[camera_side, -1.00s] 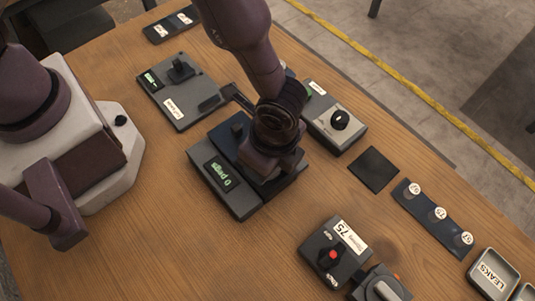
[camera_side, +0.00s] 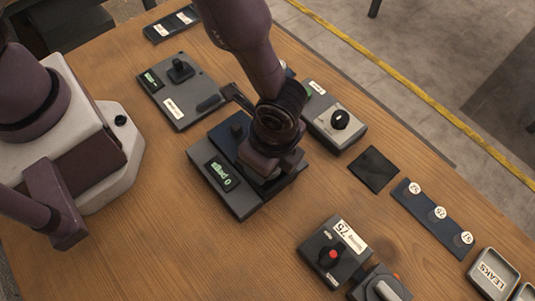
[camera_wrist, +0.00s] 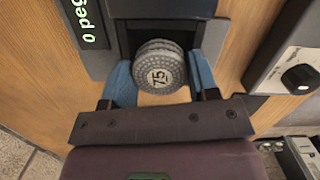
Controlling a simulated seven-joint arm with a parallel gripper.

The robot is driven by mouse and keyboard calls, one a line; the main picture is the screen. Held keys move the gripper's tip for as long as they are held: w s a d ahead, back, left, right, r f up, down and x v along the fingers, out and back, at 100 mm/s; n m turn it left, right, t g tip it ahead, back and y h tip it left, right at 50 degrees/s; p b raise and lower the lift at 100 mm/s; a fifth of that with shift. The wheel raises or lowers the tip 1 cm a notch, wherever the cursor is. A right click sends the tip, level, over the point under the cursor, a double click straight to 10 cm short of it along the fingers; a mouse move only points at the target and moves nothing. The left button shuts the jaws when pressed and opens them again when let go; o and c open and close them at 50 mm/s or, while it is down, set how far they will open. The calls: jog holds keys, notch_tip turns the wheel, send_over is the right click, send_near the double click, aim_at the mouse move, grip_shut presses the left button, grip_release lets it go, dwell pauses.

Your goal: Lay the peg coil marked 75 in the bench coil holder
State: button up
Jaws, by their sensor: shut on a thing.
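The peg coil marked 75 (camera_wrist: 158,72) is a round grey coil with a dotted rim and a pale label, seen in the wrist view. My gripper (camera_wrist: 160,84) is shut on it, a blue finger at each side. In the side view my wrist covers the coil and much of this device (camera_side: 228,190). I cannot tell for certain which fixture is the bench coil holder.
A dark strip (camera_side: 418,204) with several round white labels lies right of a black square pad (camera_side: 374,169). A grey knob box (camera_side: 336,124) stands close behind my gripper. A box labelled 75 (camera_side: 330,262) stands in front. Bare wood lies between.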

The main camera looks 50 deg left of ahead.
jog(key=shift+f, duration=0.3)
jog(key=o, duration=1.4)
jog(key=shift+r, duration=3.55)
